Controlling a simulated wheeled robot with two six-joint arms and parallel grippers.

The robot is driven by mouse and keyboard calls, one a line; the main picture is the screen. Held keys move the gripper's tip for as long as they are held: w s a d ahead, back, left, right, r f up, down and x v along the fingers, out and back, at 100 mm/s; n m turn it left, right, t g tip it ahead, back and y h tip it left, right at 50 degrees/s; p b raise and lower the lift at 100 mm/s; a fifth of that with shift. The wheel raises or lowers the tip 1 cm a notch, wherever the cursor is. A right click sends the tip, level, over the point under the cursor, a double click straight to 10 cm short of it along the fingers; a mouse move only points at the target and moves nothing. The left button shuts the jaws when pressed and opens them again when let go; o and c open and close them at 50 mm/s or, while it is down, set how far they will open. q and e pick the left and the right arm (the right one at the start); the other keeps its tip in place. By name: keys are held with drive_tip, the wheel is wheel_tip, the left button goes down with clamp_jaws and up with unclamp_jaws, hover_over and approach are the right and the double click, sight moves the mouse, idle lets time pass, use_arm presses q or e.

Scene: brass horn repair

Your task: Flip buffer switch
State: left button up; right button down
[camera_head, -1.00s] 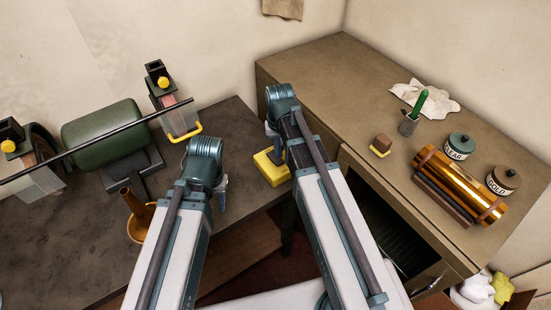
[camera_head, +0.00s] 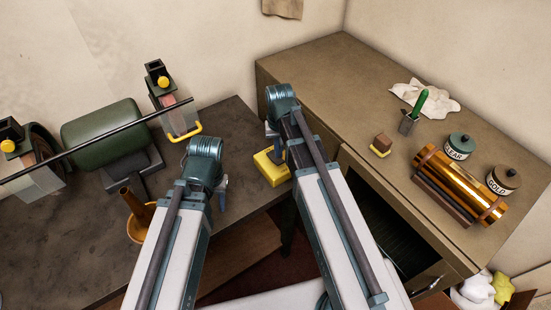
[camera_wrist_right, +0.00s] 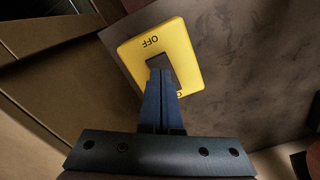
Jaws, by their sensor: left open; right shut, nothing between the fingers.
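The yellow switch box (camera_head: 270,170) sits near the right edge of the dark bench. It fills the middle of the right wrist view (camera_wrist_right: 190,45), with "OFF" printed upside down at its far side and another label mostly hidden by my fingers. A dark rocker (camera_wrist_right: 160,61) is in its middle. My right gripper (camera_wrist_right: 160,72) is shut and empty, its tips at the rocker; I cannot tell whether they touch. In the head view, my right gripper (camera_head: 273,146) points down at the box. My left gripper (camera_head: 221,200) is open and empty over the bench, left of the box.
The green buffer (camera_head: 105,135) stands at the left, with a long dark rod across its front. A brass funnel-shaped piece (camera_head: 137,228) is beside my left arm. The brown cabinet (camera_head: 320,70) holds a brass cylinder (camera_head: 460,180), jars, a green-handled tool and a cloth.

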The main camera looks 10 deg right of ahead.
sight(278, 160)
use_arm(q)
drive_tip(key=shift+f+b, duration=1.3)
use_arm(e)
drive_tip(key=shift+f, duration=1.3)
use_arm(q)
drive_tip(key=shift+r, duration=0.15)
use_arm(e)
drive_tip(key=shift+r, duration=0.2)
wheel_tip(278, 160, up, 7)
drive_tip(key=p, duration=0.7)
use_arm(q)
wheel_tip(278, 160, up, 7)
use_arm(e)
drive_tip(key=shift+f, duration=0.1)
use_arm(q)
wheel_tip(278, 160, down, 5)
drive_tip(key=b, duration=0.4)
drive_tip(key=shift+r, duration=0.1)
use_arm(e)
drive_tip(key=s+a+f+n, duration=0.2)
drive_tip(key=s+a+n, duration=0.1)
drive_tip(key=s+a, duration=0.2)
drive_tip(key=s+a+f+n+h, duration=0.1)
drive_tip(key=s+a+f+n, duration=0.1)
drive_tip(key=s+a, duration=0.3)
drive_tip(key=s, duration=0.4)
drive_tip(key=shift+s+a+f+n, duration=0.15)
drive_tip(key=shift+a+f+n, duration=0.1)
drive_tip(key=shift+n, duration=0.15)
